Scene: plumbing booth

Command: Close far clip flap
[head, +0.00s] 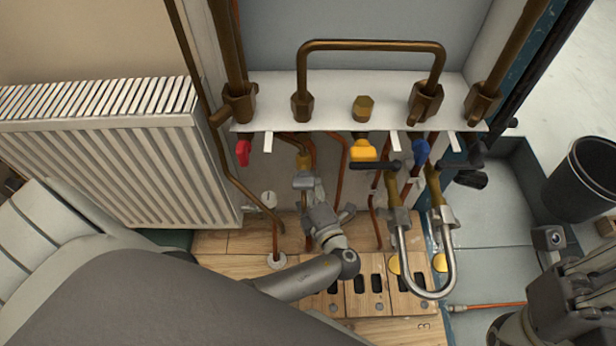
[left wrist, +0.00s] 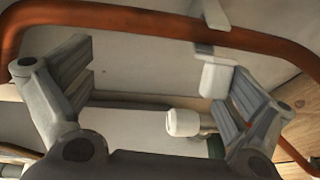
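My left gripper (head: 326,210) is low among the vertical copper pipes, below the white shelf. In the left wrist view its two fingers (left wrist: 160,95) are wide apart with nothing gripped between them. A white clip-like piece (left wrist: 218,76) sits below the copper pipe (left wrist: 130,22), close to the right finger. A white rounded piece (left wrist: 184,122) shows beside it, nearer the middle of the gap. I cannot tell whether either piece is the far clip's flap, or whether the finger touches it. My right gripper (head: 580,292) is at the lower right, away from the pipes; its fingertips are unclear.
A white shelf (head: 335,118) carries brass fittings and valves with red, yellow and blue handles. A silver U-shaped pipe (head: 448,275) hangs right of the left gripper. A radiator (head: 105,150) stands left, a black bin (head: 583,180) right. Slotted wooden boards (head: 358,298) lie below.

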